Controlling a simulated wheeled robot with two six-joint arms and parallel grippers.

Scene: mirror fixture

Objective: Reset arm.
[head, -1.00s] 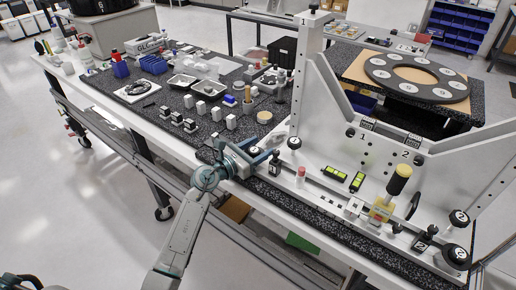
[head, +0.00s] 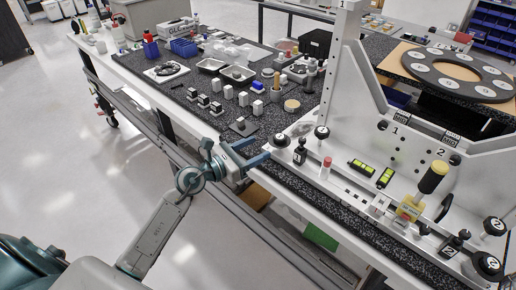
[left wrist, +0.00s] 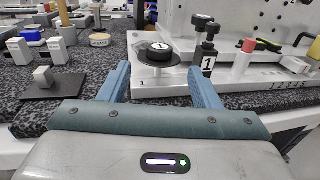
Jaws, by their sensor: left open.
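My left gripper (head: 256,152) is open and empty at the front edge of the table, just left of the white mirror fixture (head: 368,140). In the left wrist view its two blue fingers (left wrist: 163,85) are spread apart with nothing between them. Beyond them are a black knob marked 1 (left wrist: 160,50) on the fixture base and a black post marked 1 (left wrist: 207,58). In the head view the same knob (head: 281,141) and post (head: 300,152) lie right of the fingers. My right gripper is not in view.
Several small blocks (head: 243,98), trays (head: 236,74) and a tape-like disc (head: 292,105) stand on the black speckled table top left of the fixture. A red-capped cylinder (head: 325,168) and a yellow handle piece (head: 410,207) stand on the fixture base. A dark ring (head: 440,68) lies behind.

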